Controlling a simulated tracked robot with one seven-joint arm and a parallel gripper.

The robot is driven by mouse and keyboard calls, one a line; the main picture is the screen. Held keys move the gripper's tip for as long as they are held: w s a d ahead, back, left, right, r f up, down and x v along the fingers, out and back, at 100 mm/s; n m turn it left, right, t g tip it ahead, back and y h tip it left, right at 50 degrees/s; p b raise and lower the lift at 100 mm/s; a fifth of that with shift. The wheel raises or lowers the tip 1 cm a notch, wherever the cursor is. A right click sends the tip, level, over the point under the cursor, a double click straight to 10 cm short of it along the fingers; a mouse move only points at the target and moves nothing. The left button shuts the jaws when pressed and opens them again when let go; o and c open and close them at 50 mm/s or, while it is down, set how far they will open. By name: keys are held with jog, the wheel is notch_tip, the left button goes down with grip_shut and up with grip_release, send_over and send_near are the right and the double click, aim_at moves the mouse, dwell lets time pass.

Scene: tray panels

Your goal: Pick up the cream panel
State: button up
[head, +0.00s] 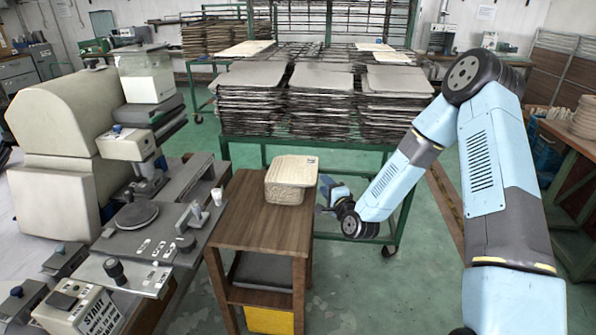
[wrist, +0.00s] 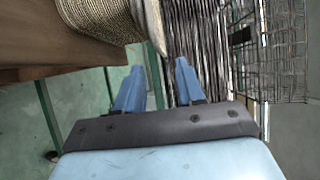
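A cream block (head: 284,193) with a pale flat top and finely ribbed or woven sides sits on the small wooden table. Its top looks like a cream panel (head: 296,167), but I cannot tell whether this is a separate sheet. In the wrist view the ribbed block (wrist: 105,18) shows at the upper left, with a pale edge on its right side. My gripper (head: 322,194) is open and empty, just right of the wooden table and apart from the block. Both fingers (wrist: 159,82) show spread in the wrist view, with nothing between them.
The wooden table (head: 235,222) stands beside a grey machine (head: 130,235) on the left. A green rack (head: 300,142) behind holds stacks of grey panels (head: 322,77). Cream sheets (head: 246,48) lie farther back. Green floor (head: 400,285) is open right of the table.

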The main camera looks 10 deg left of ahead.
jog(key=x, duration=0.5)
jog(key=shift+w+d, duration=0.1)
jog(key=shift+w, duration=0.05)
jog(key=shift+c, duration=0.3)
grip_shut()
